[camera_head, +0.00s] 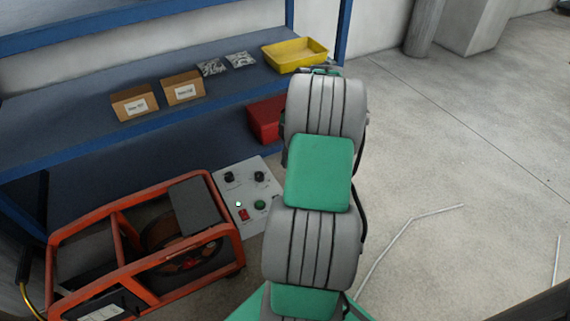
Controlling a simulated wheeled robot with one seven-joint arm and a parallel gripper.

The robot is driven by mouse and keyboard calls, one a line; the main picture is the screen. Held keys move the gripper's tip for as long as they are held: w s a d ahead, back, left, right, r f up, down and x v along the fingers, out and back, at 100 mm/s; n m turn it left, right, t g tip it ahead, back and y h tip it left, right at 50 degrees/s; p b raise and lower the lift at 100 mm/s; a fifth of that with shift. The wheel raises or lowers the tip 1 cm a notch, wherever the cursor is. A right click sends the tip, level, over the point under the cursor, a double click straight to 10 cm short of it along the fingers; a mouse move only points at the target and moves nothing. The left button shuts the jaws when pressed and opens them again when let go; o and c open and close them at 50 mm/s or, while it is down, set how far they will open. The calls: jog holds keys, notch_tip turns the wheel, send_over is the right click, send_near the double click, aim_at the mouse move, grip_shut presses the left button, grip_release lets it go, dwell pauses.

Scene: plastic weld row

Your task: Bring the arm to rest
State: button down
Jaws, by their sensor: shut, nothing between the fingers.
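My arm rises from the bottom middle of the head view and reaches away from me toward the shelf's right end. Its grey and green links fill the middle of the picture. Only a small dark and green part of the arm shows past the farthest grey link. My gripper's fingers cannot be seen; the arm's own links block the view beyond them.
A blue shelf (60,126) holds two cardboard boxes (134,102) (182,88), two clear bags (212,67) (240,59) and a yellow tray (295,56). Below are a red bin (266,119), an orange-framed machine (140,240) and a control panel (243,194). Floor at right is mostly clear.

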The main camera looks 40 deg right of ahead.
jog(key=w+a+r+m+h+p, duration=0.1)
jog(key=w+a+r+m+p, duration=0.15)
jog(key=a+r+p, duration=0.85)
jog(key=w+a+r+m+h+p, duration=0.1)
jog(key=a+r+m+p, duration=0.45)
jog(key=r, duration=0.95)
jog(key=s+a+r+m+t+p, duration=0.1)
jog(key=s+a+r+m+p, duration=0.2)
jog(key=a+r+p, duration=0.4)
jog(key=s+a+r+m+t+h+p, duration=0.1)
jog(key=s+a+r+m+p, duration=0.2)
jog(key=s+a+r+p, duration=0.2)
notch_tip(320, 180, up, 2)
jog(key=a+p, duration=0.2)
jog(key=shift+s+a+r+m+t, duration=0.2)
jog(key=shift+s+a+m+t, duration=0.1)
jog(key=shift+s+a+t, duration=0.1)
jog(key=shift+p, duration=0.3)
